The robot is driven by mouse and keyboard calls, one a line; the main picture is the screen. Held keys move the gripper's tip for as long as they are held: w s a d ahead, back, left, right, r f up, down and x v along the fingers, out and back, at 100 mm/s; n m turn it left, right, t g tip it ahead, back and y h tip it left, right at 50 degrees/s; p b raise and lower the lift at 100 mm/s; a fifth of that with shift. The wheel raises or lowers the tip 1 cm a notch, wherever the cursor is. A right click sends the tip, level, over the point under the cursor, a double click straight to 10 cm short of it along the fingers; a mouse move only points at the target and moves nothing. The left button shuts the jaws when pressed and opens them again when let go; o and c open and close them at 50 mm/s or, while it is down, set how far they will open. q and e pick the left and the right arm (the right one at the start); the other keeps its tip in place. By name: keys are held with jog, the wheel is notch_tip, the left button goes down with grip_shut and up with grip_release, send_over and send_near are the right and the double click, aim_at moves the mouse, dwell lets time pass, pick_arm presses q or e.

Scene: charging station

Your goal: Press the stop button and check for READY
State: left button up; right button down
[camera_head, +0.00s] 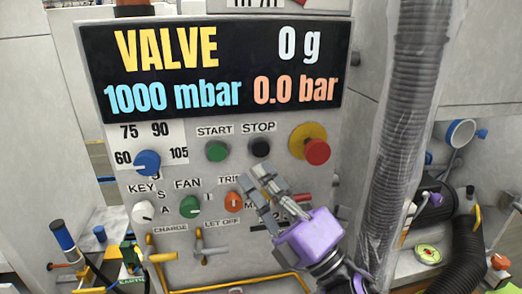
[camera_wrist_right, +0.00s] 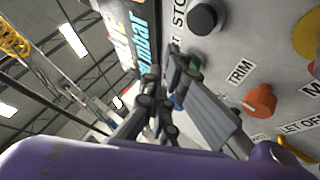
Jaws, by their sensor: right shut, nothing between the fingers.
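The black stop button (camera_head: 259,147) sits under the STOP label on the grey panel. It also shows at the top of the right wrist view (camera_wrist_right: 203,17). The display (camera_head: 215,65) reads VALVE, 0 g, 1000 mbar and 0.0 bar; READY does not show on it. My right gripper (camera_head: 258,173), with a purple body, is shut and empty. Its fingertips appear just below the stop button in the head view, with the button uncovered. I cannot tell how far they are from the panel. My left gripper is not in view.
The green start button (camera_head: 216,151) is left of stop, and a red emergency button (camera_head: 316,151) on yellow is right. The orange trim knob (camera_head: 234,201) is close to my right fingers. A thick grey hose (camera_head: 405,120) hangs right of the panel. Yellow rails (camera_head: 225,282) run below.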

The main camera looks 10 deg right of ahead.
aim_at(260, 148)
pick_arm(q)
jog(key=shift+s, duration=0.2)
pick_arm(e)
jog(key=shift+w, duration=1.95)
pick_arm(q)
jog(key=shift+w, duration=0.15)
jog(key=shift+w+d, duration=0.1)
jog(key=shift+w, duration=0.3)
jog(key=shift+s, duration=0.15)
pick_arm(e)
jog(key=shift+w, duration=0.1)
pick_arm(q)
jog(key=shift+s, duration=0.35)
pick_arm(e)
jog(key=shift+w, duration=0.3)
